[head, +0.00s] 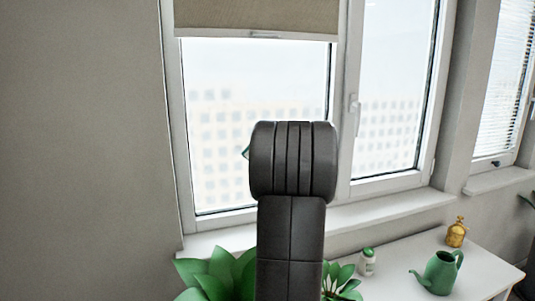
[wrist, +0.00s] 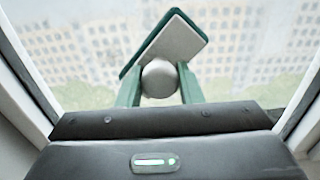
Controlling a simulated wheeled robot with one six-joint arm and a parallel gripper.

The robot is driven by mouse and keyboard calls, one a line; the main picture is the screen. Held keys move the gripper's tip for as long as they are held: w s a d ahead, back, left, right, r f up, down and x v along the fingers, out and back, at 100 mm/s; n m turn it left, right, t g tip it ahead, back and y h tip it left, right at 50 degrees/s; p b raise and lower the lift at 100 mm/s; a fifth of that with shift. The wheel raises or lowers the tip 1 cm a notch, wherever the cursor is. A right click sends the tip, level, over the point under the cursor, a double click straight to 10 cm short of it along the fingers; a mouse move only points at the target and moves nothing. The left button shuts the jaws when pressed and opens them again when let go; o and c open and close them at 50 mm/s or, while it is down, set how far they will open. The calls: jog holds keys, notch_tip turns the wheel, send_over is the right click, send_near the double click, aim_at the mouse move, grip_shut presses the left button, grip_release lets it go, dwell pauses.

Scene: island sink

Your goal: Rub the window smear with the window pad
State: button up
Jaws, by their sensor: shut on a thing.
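The window pad (wrist: 176,42) has a pale grey block with a dark teal edge and a round whitish knob. In the wrist view it sits tilted in front of the window pane. My gripper (wrist: 158,80) has its green fingers shut on either side of the knob. In the head view my dark arm hides the gripper and most of the pad; only a small teal corner (head: 246,152) shows at its left. The window (head: 215,120) has a pale, hazy pane. I cannot pick out a distinct smear, nor tell whether the pad touches the glass.
A roller blind (head: 255,15) covers the window's top. Green leaves (head: 215,275) stand below the sill (head: 385,208).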

jog(key=s+a+r, duration=0.3)
jog(key=a, duration=0.5)
jog(key=w+d+p, duration=0.2)
jog(key=w+d, duration=0.1)
jog(key=d, duration=0.4)
jog(key=w+d+p, duration=0.1)
jog(key=w+d, duration=0.2)
jog(key=d, duration=0.5)
jog(key=shift+d+f+p, duration=0.25)
jog(key=shift+p, duration=0.1)
dwell(2.2)
jog(key=shift+b+v, duration=1.05)
jog(key=shift+v, duration=1.75)
jog(key=shift+s+d+f, duration=0.1)
